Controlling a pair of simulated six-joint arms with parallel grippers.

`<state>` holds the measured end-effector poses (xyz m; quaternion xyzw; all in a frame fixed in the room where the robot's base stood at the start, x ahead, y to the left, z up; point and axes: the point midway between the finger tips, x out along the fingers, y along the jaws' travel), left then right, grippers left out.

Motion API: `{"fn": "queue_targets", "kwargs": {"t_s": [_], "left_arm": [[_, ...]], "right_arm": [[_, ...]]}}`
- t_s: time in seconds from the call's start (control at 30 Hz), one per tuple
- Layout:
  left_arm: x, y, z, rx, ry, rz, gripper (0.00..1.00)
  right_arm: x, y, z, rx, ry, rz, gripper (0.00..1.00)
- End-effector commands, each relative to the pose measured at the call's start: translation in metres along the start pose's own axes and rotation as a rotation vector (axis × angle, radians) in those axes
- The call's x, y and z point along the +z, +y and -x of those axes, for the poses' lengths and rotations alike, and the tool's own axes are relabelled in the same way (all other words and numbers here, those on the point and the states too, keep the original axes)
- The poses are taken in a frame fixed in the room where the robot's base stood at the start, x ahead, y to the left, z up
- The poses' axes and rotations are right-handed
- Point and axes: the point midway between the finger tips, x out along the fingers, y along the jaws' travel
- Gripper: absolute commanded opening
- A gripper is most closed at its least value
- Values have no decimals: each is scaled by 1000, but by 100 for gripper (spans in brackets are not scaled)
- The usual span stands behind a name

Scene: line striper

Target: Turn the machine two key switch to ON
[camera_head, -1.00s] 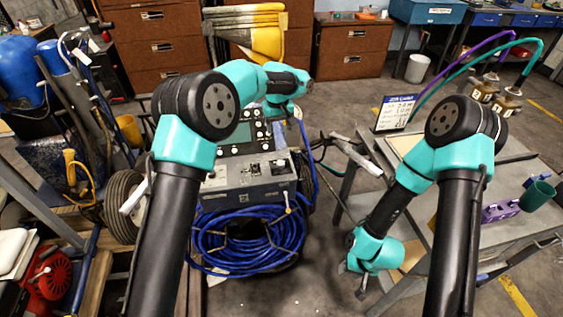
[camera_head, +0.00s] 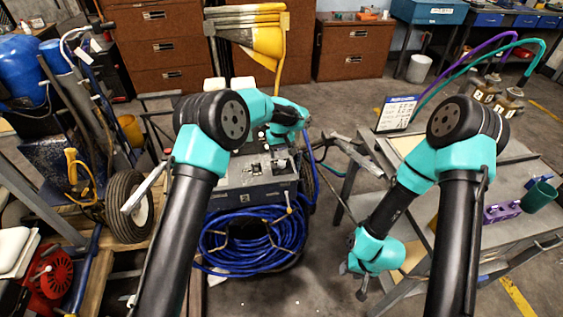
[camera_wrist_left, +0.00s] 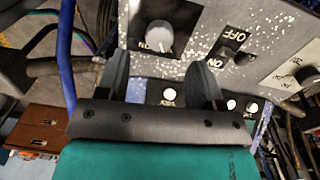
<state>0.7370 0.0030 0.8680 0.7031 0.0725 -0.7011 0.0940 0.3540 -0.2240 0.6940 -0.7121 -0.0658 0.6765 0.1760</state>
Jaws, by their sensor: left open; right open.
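The machine (camera_head: 232,197) is a grey striper console with a sloped panel and a blue hose coil in front. I cannot tell which part is the two key switch. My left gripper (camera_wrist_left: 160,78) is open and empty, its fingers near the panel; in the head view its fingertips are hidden. My right gripper (camera_head: 354,280) hangs open and empty beside the table.
A grey table (camera_head: 420,232) at right holds a small sign (camera_head: 397,113), a purple block (camera_head: 501,211) and a green cup (camera_head: 539,196). The blue hose coil (camera_head: 250,240) lies before the machine. A cart wheel (camera_head: 129,207) stands at left. Open floor lies in front.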

Motion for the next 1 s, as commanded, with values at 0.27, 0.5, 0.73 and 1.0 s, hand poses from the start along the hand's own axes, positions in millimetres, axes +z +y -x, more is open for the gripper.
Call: {"fn": "queue_targets", "kwargs": {"t_s": [0.27,0.5,0.73,1.0], "left_arm": [[0,0,-43,-1,-1,-1,61],[0,0,-56,1,1,0,61],[0,0,-56,1,1,0,61],[0,0,-56,1,1,0,35]], "right_arm": [[0,0,0,0,0,0,43],[0,0,0,0,0,0,43],[0,0,0,0,0,0,43],[0,0,0,0,0,0,43]]}}
